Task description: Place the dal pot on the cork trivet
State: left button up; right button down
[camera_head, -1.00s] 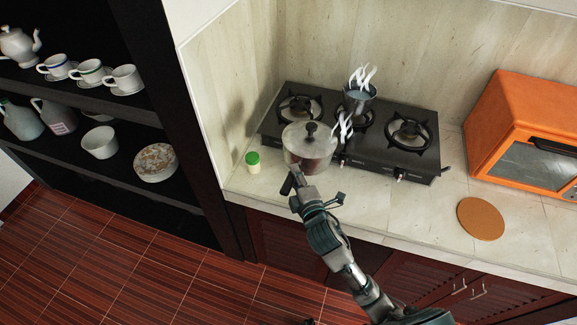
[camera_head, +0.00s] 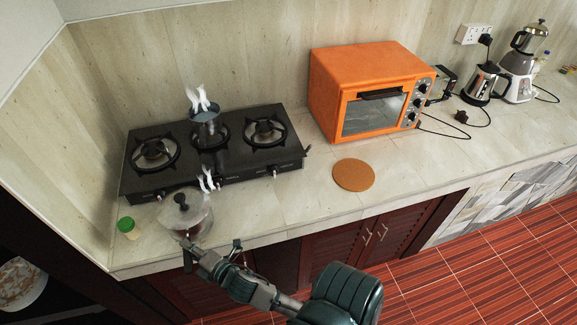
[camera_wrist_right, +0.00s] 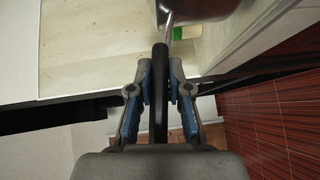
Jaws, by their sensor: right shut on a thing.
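The dal pot (camera_head: 186,211) is a lidded metal pot with a dark knob, at the counter's front edge just in front of the stove. I cannot tell whether it touches the counter. My right gripper (camera_head: 191,250) is shut on the pot's long dark handle. The right wrist view shows the handle (camera_wrist_right: 160,95) between the two blue-padded fingers, with the pot's underside (camera_wrist_right: 205,10) beyond. The cork trivet (camera_head: 354,175) is a flat brown disc, bare, on the counter to the right of the pot. My left gripper is not in view.
A black three-burner stove (camera_head: 225,172) stands behind the pot, with a small steaming pan (camera_head: 205,128) on it. A green-lidded jar (camera_head: 128,229) is left of the pot. An orange oven (camera_head: 365,90) stands behind the trivet. The counter between pot and trivet is clear.

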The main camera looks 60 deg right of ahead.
aim_at(363, 186)
jog(key=l+u, duration=0.1)
jog(key=u, duration=0.3)
jog(key=k+u, duration=0.15)
jog(key=u, duration=0.3)
jog(key=k+l+u, duration=0.1)
jog(key=u, duration=0.3)
jog(key=k+u, duration=0.4)
jog(key=k+l+z, duration=0.1)
jog(key=k+z, duration=0.2)
jog(key=k, duration=0.3)
jog(key=k+z, duration=0.1)
jog(key=z, duration=0.75)
jog(key=k+l+z, duration=0.1)
jog(key=z, duration=0.35)
jog(key=k+l+z, duration=0.1)
jog(key=z, duration=0.3)
jog(key=l+z, duration=0.1)
jog(key=z, duration=0.35)
